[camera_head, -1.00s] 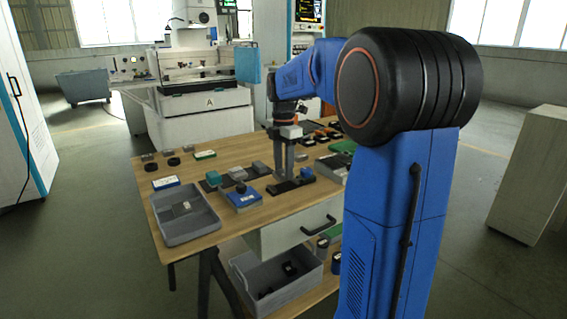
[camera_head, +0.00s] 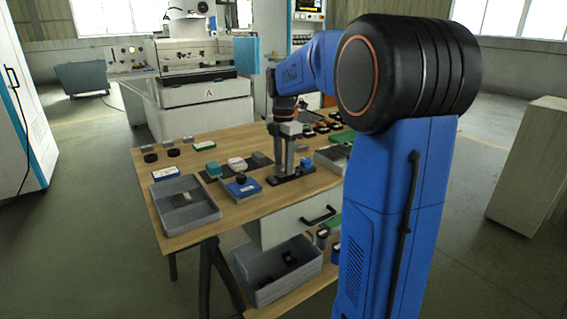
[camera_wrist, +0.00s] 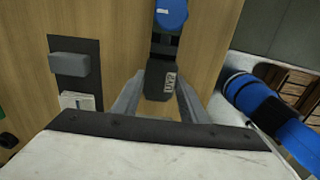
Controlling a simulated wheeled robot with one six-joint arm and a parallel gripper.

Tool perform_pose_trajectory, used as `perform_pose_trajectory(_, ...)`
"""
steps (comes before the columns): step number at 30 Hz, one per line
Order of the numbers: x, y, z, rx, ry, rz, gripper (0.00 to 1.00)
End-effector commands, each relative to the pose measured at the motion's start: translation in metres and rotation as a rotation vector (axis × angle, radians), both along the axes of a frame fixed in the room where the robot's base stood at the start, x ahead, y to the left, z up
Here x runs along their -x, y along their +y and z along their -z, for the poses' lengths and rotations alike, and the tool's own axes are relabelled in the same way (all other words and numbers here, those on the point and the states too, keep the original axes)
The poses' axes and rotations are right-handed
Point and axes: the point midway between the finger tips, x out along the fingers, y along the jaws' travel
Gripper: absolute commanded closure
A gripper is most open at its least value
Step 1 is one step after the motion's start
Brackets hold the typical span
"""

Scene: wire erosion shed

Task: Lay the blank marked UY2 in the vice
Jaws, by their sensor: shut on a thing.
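The dark grey blank (camera_wrist: 160,82) with a white label, which seems to read UY2 turned sideways, sits between my fingertips in the wrist view. My gripper (camera_head: 289,172) is shut on it and points down. It is low over the vice (camera_head: 301,175), a black base with a blue knob (camera_head: 306,162) at its right end. The knob also shows in the wrist view (camera_wrist: 171,14), beyond the blank. The fingers hide part of the vice in the head view, and I cannot tell whether the blank touches its bed.
Left of the vice, a dark mat holds a grey block (camera_head: 260,158), a white block (camera_head: 237,163) and a teal block (camera_head: 213,169). A grey tray (camera_head: 186,220) is at the table's left corner.

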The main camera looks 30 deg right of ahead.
Motion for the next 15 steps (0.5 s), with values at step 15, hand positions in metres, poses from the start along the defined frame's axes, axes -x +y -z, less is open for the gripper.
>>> perform_pose_trajectory(15,-0.0001,0.0000,0.0044,0.000,-0.001,0.000,0.97)
